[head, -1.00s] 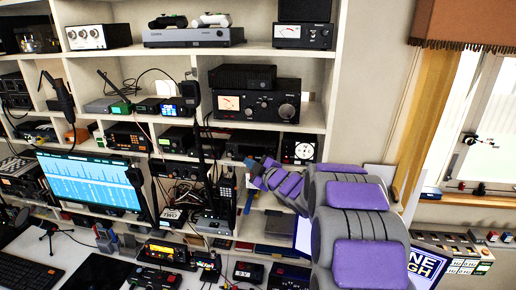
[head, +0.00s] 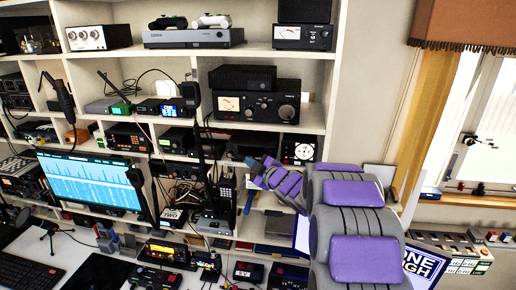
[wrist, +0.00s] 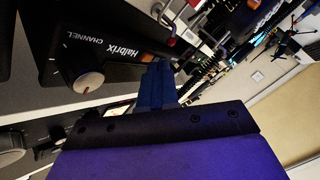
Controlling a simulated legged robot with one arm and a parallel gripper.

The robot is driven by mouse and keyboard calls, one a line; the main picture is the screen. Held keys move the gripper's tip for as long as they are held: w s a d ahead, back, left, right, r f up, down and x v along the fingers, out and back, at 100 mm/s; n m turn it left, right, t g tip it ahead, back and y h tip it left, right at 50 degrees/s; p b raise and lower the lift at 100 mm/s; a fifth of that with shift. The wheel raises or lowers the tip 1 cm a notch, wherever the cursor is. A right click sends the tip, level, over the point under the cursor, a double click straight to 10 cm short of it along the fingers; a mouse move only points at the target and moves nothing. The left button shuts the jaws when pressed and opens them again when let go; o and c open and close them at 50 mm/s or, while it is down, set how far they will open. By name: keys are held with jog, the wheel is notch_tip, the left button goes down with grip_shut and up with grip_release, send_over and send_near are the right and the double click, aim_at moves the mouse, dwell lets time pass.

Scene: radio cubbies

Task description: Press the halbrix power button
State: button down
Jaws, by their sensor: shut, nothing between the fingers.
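The picture is strongly tilted. My gripper (wrist: 157,78) is shut and empty, its blue fingers close to the edge of the radio's front. Whether they touch it I cannot tell. I cannot make out the power button; the fingers may cover part of the front. In the head view my gripper (head: 252,165) reaches into the shelves at the right side, beside a small unit with a round white dial (head: 299,151).
Shelves hold several radios, among them a black one with a lit meter (head: 256,106) above my gripper. A handheld radio (head: 226,188) stands close to the left of my arm. A lit monitor (head: 90,180) and desk gear lie further left. A window is at the right.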

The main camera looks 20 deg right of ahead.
jog(key=shift+w+d, duration=0.1)
dwell(0.3)
jog(key=shift+s+a, duration=0.35)
jog(key=shift+s, duration=0.15)
jog(key=s+a+b, duration=0.1)
jog(key=s, duration=0.1)
jog(key=s+a+b, duration=0.1)
jog(key=s+a, duration=0.1)
jog(key=s, duration=0.1)
jog(key=shift+a+b, duration=0.2)
jog(key=shift+b, duration=0.2)
dwell(0.4)
